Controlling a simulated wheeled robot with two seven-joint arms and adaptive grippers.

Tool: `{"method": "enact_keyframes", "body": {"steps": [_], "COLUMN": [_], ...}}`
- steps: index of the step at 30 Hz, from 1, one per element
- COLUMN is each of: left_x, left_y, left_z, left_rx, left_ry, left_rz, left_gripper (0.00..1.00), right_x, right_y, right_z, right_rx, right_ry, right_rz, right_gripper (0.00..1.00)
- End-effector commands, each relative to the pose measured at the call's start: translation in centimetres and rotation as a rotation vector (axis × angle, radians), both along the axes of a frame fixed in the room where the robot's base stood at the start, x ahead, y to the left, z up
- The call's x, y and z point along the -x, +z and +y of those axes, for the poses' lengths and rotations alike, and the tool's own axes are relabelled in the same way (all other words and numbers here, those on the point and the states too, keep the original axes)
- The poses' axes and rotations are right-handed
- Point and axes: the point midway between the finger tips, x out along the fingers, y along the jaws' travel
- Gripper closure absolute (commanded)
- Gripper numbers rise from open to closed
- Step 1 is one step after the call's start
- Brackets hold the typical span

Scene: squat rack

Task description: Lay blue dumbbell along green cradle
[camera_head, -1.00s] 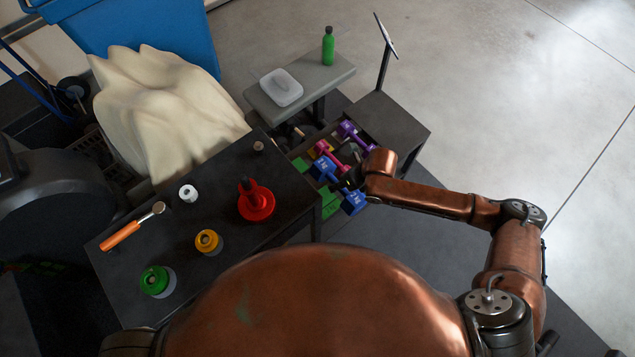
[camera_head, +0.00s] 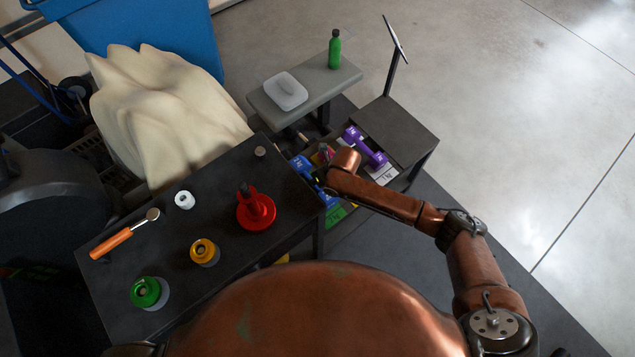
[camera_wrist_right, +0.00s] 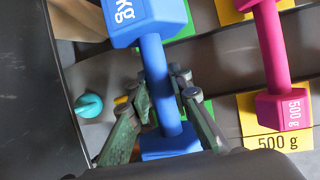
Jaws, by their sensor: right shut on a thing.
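The blue dumbbell (camera_head: 301,164) shows in the head view beside the right edge of the dark table, partly hidden by my right wrist. My right gripper (camera_wrist_right: 163,88) is shut around its handle. In the right wrist view the blue dumbbell (camera_wrist_right: 153,58) runs from top to bottom, one head at the top and the other low. Green parts of the cradle (camera_head: 335,214) show by its lower end, and also to its right in the wrist view (camera_wrist_right: 187,27). I cannot tell whether it touches the cradle. My left gripper is not in view.
A pink dumbbell (camera_wrist_right: 275,55) lies on yellow cradle parts labelled 500 g (camera_wrist_right: 279,136), right of the blue one. A purple dumbbell (camera_head: 365,147) lies further right. The dark table (camera_head: 226,180) holds red, yellow and green weights and an orange-handled tool.

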Motion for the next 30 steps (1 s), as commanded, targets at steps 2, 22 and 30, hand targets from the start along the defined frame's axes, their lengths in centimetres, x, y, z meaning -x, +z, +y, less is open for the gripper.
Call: {"method": "enact_keyframes", "body": {"steps": [2,22,30], "left_x": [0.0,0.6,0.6], "left_y": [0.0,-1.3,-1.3], "left_z": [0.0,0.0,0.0], "left_rx": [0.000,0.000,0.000], "left_ry": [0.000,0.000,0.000], "left_rz": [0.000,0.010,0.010], "left_gripper": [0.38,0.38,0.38], "right_x": [-0.5,-0.9,-0.5], "right_y": [0.4,-3.2,-3.8], "right_z": [0.5,0.8,0.5], "right_rx": [-0.008,-0.008,0.000], "right_ry": [0.002,0.001,0.001], "right_rz": [-0.011,-0.012,-0.001], "right_gripper": [1.00,1.00,0.64]}}
